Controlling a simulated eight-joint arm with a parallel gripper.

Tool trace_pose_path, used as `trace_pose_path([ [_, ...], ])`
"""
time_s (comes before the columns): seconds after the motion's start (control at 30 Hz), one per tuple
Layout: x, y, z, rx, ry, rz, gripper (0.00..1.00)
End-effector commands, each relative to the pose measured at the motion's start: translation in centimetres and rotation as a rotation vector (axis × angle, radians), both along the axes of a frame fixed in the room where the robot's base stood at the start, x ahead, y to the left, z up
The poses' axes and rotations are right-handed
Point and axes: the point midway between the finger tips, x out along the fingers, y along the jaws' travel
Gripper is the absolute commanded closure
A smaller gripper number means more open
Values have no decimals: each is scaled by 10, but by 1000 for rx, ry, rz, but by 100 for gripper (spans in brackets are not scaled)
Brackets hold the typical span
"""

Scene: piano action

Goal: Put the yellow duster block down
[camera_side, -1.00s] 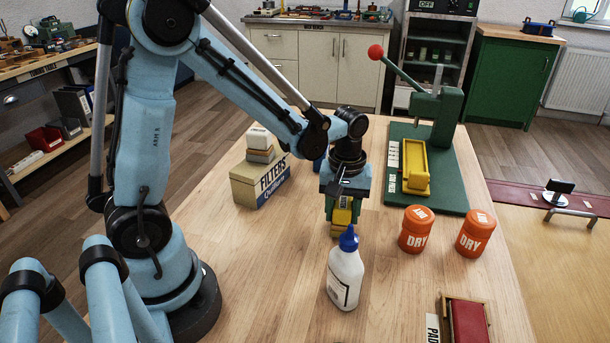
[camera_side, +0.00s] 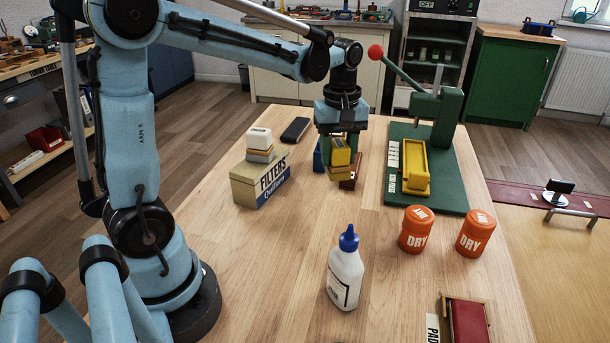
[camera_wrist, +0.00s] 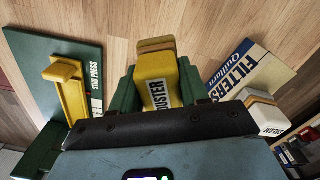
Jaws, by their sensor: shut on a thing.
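The yellow duster block (camera_side: 341,154) is between the green fingers of my gripper (camera_side: 340,148), toward the back of the table in the side view. In the wrist view the duster block (camera_wrist: 158,88) shows its "DUSTER" label and a tan layered end, with a green finger of my gripper (camera_wrist: 158,95) on each side. The gripper is shut on it. The block seems to be held above the table, but its underside and exact height cannot be told.
A FILTERS box (camera_side: 261,180) with a small block on top stands left. The green stud press (camera_side: 440,195) stands right. Orange DRY tubs (camera_side: 416,229) and a blue-capped bottle (camera_side: 346,272) are in front. A reddish-brown thing (camera_side: 352,178) and a blue thing (camera_side: 317,156) are close by the gripper.

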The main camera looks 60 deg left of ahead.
Motion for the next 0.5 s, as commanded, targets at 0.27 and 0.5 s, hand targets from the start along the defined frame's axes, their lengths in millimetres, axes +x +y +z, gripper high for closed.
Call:
trace_pose_path([
  [0.27,12,135,6,1,0,681,88],
  [0.5,-3,207,6,1,-1,1041,88],
])
